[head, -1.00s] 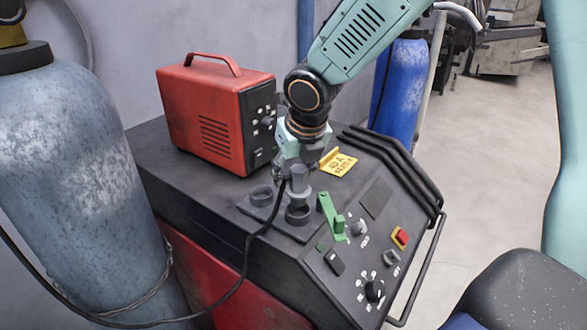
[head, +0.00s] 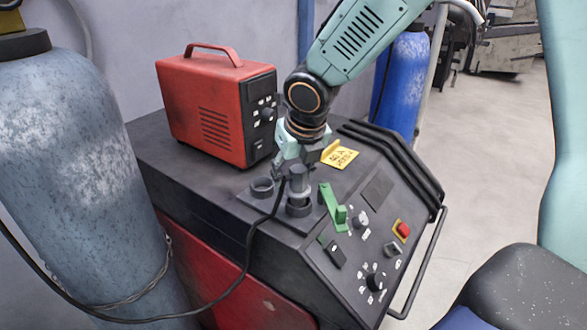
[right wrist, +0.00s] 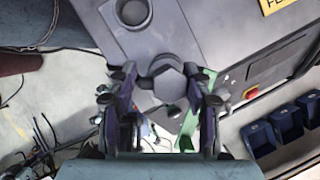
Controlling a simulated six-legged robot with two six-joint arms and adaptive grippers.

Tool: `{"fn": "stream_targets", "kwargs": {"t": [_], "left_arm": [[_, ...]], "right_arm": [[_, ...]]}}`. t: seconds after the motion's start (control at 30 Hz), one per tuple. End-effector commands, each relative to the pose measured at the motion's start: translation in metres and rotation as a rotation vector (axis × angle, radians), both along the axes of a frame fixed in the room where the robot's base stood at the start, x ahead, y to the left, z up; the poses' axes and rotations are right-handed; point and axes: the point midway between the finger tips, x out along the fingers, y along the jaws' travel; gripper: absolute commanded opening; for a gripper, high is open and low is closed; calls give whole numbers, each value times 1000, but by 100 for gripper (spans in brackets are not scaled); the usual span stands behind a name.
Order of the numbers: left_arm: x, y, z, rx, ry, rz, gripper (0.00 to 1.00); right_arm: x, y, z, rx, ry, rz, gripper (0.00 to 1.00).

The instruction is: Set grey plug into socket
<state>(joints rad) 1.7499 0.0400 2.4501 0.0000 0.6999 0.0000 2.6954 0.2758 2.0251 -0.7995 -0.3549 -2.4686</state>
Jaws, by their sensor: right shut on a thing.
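The grey plug (head: 299,180) stands about upright at the front socket ring (head: 299,207) on the dark machine's top. Its lower end appears to be at or inside the ring; how deep cannot be told. A black cable (head: 248,250) runs from beside it down to the left. My right gripper (head: 289,160) comes from above and behind and is shut on the plug. In the right wrist view the plug's hexagonal top (right wrist: 171,80) lies between the two fingers. A second ring (head: 262,187) to the left is empty. My left gripper is not in view.
A green lever (head: 331,208) stands close to the right of the plug. A yellow tag (head: 339,155) and a red power unit (head: 208,110) are behind. Knobs and a red button (head: 402,229) cover the sloped panel. A gas cylinder (head: 65,170) stands at left.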

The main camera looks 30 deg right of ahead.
Motion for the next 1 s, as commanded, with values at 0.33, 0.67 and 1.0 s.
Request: {"fn": "stream_targets", "kwargs": {"t": [0.33,0.67,1.0], "left_arm": [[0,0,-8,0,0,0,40],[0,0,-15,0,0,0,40],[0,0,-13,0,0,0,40]], "right_arm": [[0,0,-11,-1,-1,1,0],[0,0,-21,1,-1,0,0],[0,0,-20,0,-1,0,76]]}}
